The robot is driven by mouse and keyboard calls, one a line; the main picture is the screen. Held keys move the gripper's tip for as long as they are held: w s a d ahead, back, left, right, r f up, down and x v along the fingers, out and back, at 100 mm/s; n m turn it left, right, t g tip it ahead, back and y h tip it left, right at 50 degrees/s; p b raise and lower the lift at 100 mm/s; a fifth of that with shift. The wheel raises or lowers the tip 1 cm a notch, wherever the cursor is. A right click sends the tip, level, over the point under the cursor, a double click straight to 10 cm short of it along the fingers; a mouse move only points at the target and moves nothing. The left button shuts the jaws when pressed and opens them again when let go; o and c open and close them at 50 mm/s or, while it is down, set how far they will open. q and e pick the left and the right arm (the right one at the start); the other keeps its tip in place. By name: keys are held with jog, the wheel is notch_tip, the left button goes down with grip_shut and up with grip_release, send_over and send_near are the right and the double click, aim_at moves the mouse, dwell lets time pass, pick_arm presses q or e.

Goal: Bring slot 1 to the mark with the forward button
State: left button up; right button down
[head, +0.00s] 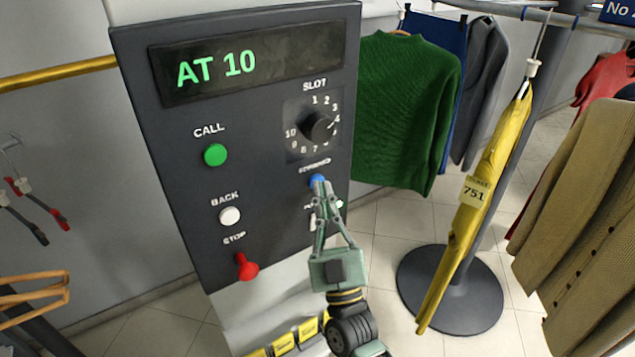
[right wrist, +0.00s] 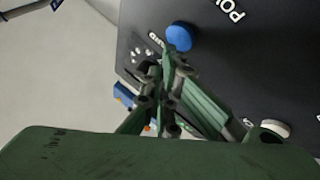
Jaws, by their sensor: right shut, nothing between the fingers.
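A dark control panel (head: 270,215) fills the middle of the head view. Its display (head: 245,68) reads "AT 10" in green. The black slot dial (head: 318,126) sits at the panel's right, ringed by numbers; its exact setting is hard to read. The blue forward button (head: 317,179) is below the dial, its label partly legible. My right gripper (head: 320,188) is shut and empty, its fingertips at the blue button. In the right wrist view the blue button (right wrist: 179,36) shows just beyond the fingertips (right wrist: 168,58); I cannot tell whether they touch. My left gripper is not in view.
A green call button (head: 215,155), white back button (head: 230,216) and red stop button (head: 246,267) line the panel's left side. A green sweater (head: 408,110) hangs close at right.

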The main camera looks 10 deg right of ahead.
jog(key=shift+w+a, duration=0.1)
jog(key=shift+w, duration=0.2)
jog(key=shift+w+a, duration=0.15)
jog(key=shift+w, duration=0.25)
dwell(0.6)
jog(key=shift+s, duration=0.1)
jog(key=shift+s+d, duration=0.3)
jog(key=shift+s, duration=0.45)
jog(key=s, duration=0.1)
jog(key=s+d+p, duration=0.1)
jog(key=s, duration=0.1)
jog(key=s+p, duration=0.1)
jog(key=shift+s+d, duration=0.3)
jog(key=shift+d, duration=0.05)
jog(key=shift+f, duration=0.1)
dwell(0.6)
